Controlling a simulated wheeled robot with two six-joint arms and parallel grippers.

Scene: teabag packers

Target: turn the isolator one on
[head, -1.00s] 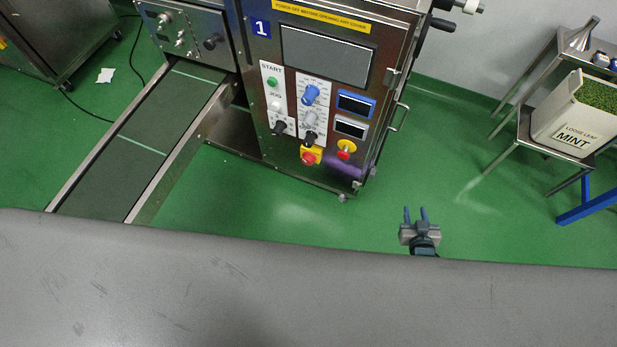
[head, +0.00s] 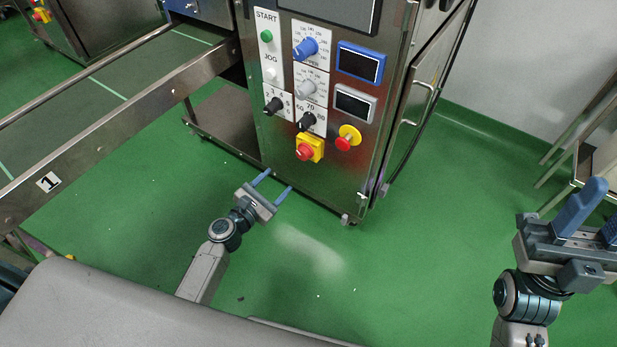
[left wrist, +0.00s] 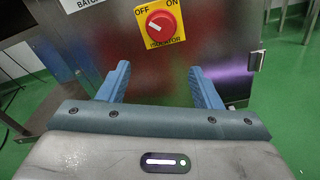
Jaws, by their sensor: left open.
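The isolator (head: 305,149) is a red rotary knob on a yellow plate, low on the front of the steel machine (head: 270,150). In the left wrist view the isolator (left wrist: 160,26) is near the top centre, and its pale mark leans up-left toward the OFF label. My left gripper (head: 279,180) is open and empty, below and apart from the knob; its blue fingers (left wrist: 159,69) point toward the panel below it. My right gripper (head: 595,220) is at the right edge, partly cut off, with its fingers apart and empty.
A red emergency stop button (head: 346,141) on a yellow base is up-right of the isolator. Knobs, buttons and two small displays (head: 358,64) are above. A conveyor (head: 100,120) marked 1 stands at the left. The green floor in front is clear.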

